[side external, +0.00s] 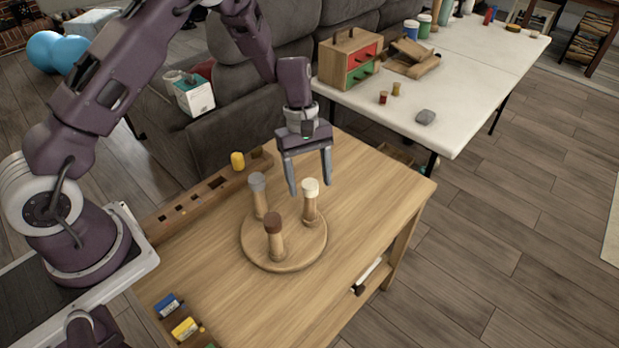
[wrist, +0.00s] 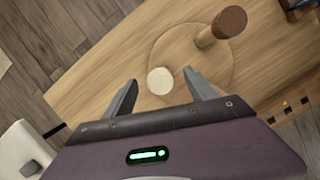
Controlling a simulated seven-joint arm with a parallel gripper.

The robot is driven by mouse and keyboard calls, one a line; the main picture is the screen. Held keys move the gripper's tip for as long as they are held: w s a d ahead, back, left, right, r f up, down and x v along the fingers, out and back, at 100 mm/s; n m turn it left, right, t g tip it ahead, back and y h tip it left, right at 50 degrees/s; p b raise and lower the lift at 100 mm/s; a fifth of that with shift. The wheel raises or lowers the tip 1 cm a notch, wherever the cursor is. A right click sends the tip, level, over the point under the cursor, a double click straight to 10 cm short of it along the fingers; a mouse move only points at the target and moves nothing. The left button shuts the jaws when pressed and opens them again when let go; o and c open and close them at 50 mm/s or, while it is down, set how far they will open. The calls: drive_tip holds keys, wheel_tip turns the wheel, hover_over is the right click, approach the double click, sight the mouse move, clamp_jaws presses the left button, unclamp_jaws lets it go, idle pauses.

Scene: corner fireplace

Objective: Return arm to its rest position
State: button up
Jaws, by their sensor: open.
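My gripper (side external: 308,178) is open and empty, pointing down above the wooden table. In the wrist view its two fingers (wrist: 162,92) stand apart, with a cream peg top (wrist: 160,81) showing between and below them. In the side view the cream-topped peg (side external: 310,200) stands upright on a round wooden base (side external: 285,258), just beneath the fingers. I see no contact. A grey-topped peg (side external: 258,194) and a brown-topped peg (side external: 274,238) also stand on the base. The brown top shows in the wrist view (wrist: 229,22).
A slotted wooden rail (side external: 195,205) with a yellow piece (side external: 237,161) runs along the table's back left edge. Blue and yellow blocks (side external: 185,328) lie at the front left. The wooden table's right side is clear.

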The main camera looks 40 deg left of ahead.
drive_tip(key=s+r+m+t, duration=0.1)
drive_tip(key=s+r+m, duration=0.25)
drive_tip(key=r, duration=0.75)
drive_tip(key=s+r+m+t, duration=0.2)
drive_tip(key=s+r, duration=0.2)
drive_tip(key=r, duration=0.8)
drive_tip(key=s+a+r+m+t+y, duration=0.1)
drive_tip(key=s+m, duration=0.3)
drive_tip(key=s, duration=0.5)
drive_tip(key=s+a+r+m+t+y, duration=0.1)
drive_tip(key=s+r+m+t+y, duration=0.1)
drive_tip(key=s, duration=0.8)
wheel_tip(320, 180, up, 2)
drive_tip(key=shift+s+a+r+m+t, duration=0.15)
drive_tip(key=shift+m+t, duration=0.35)
drive_tip(key=shift+m, duration=0.45)
